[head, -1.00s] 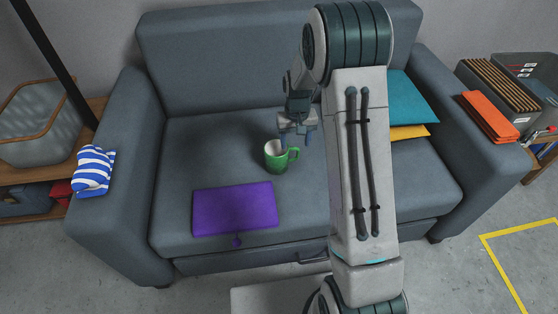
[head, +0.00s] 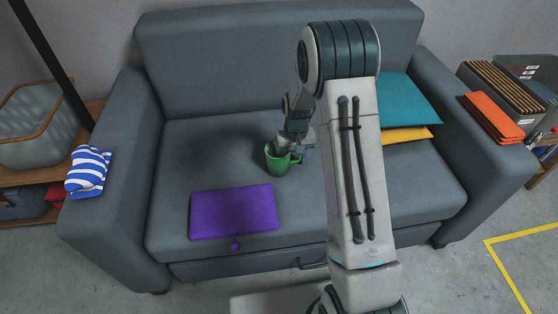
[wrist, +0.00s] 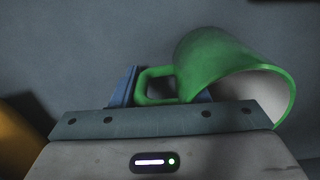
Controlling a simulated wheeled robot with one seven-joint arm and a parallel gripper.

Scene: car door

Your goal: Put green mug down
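The green mug (head: 277,161) stands upright on the grey sofa seat (head: 205,150), behind the purple laptop-like item. In the head view my gripper (head: 297,153) is low at the mug's right, handle side and hides part of its rim. In the wrist view the mug (wrist: 225,65) shows its pale inside, with its handle toward the gripper. My gripper (wrist: 165,95) has one blue finger left of the handle and a sliver of the other between handle and mug body. The fingers look apart with the handle between them; contact is not clear.
A flat purple item (head: 233,212) lies in front of the mug. Teal (head: 408,98) and yellow (head: 405,133) cushions lie at the right of the seat. A striped cloth (head: 88,171) rests on the left armrest. The seat left of the mug is clear.

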